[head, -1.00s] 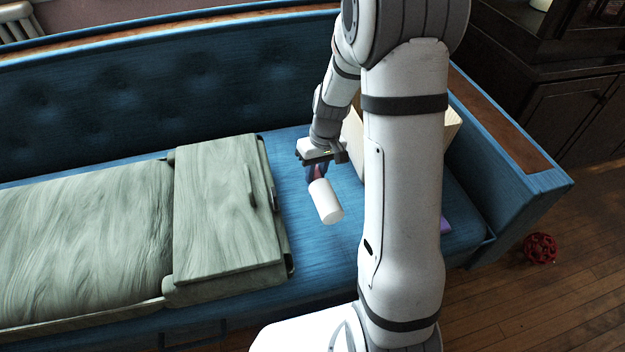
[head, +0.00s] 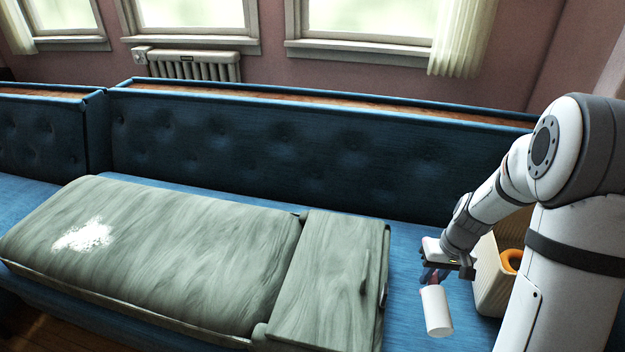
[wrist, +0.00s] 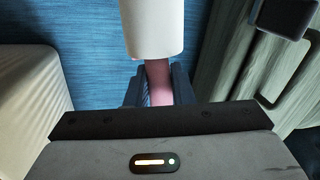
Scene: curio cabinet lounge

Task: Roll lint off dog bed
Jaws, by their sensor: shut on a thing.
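The dog bed (head: 190,245) is a long grey-green cushion lying on the blue sofa. A white patch of lint (head: 84,236) shows on its left part. My gripper (head: 434,275) is shut on the lint roller's handle, which looks pinkish in the wrist view (wrist: 158,84). The roller's white cylinder (head: 436,311) hangs below the jaws, tilted, above the blue seat to the right of the bed. It also shows at the top of the wrist view (wrist: 152,28). The roller is apart from the bed.
A grey-green flat panel with a handle (head: 325,285) lies at the bed's right end, beside my gripper. A pale bin (head: 492,280) with an orange ring (head: 511,260) stands right of the gripper. The tufted sofa back (head: 300,150) runs behind.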

